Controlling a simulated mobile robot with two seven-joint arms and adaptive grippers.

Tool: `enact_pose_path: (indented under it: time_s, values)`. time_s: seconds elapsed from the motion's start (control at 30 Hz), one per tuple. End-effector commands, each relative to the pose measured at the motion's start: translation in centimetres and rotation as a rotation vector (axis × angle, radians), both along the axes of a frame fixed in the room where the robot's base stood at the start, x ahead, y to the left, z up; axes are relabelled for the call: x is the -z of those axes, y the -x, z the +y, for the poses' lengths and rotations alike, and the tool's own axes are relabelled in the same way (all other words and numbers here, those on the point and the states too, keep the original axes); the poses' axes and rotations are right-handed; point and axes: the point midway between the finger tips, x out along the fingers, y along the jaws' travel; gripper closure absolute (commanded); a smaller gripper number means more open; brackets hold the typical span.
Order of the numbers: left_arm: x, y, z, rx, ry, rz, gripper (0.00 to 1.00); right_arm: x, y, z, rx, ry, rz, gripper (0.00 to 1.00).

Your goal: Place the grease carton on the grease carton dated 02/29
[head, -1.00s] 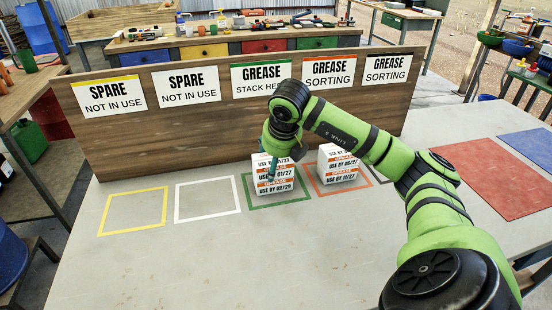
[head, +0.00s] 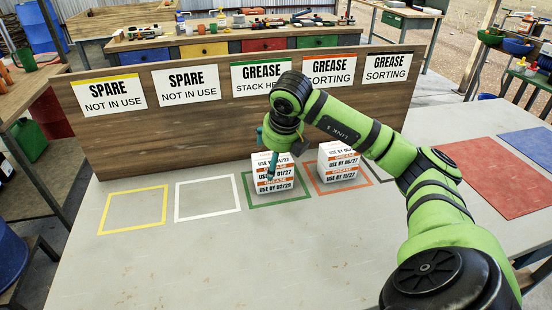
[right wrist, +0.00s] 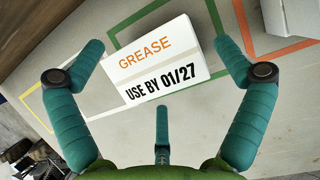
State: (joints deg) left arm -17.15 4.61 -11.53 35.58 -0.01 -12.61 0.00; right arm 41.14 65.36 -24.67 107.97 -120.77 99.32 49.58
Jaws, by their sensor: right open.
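A white grease carton marked 01/27 (head: 268,175) sits on the grease carton marked 02/29 (head: 276,190), inside the green square (head: 290,209). The upper carton also shows in the right wrist view (right wrist: 155,60), where it hides the one below. My right gripper (head: 272,156) is just above this stack. In the right wrist view its teal fingers (right wrist: 160,50) are spread apart with the carton between and beyond them, and they appear clear of it. My left gripper is not in view.
Another stack of grease cartons (head: 338,165) stands in the orange square to the right. The yellow square (head: 133,231) and white square (head: 208,218) are empty. A wooden sign board (head: 200,125) runs behind. The table's front is clear.

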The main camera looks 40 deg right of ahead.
Motion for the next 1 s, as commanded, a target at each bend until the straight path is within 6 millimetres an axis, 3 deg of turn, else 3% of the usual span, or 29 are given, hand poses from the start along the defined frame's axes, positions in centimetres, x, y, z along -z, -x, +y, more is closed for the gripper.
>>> enact_pose_path:
  time_s: [0.23, 0.43, 0.63, 1.0]
  values:
    - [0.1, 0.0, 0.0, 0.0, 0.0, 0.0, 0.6, -5.3, 1.8, 0.8, -0.001, 0.002, -0.008, 0.0]
    - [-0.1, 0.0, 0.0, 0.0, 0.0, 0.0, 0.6, -8.4, 3.0, 1.4, 0.001, 0.001, -0.005, 0.0]
    - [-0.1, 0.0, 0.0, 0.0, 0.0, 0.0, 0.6, -9.7, 3.5, 1.6, 0.001, 0.001, -0.002, 0.0]
    - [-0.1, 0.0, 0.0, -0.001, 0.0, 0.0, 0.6, -9.5, 3.5, 1.9, -0.006, -0.01, 0.003, 0.0]
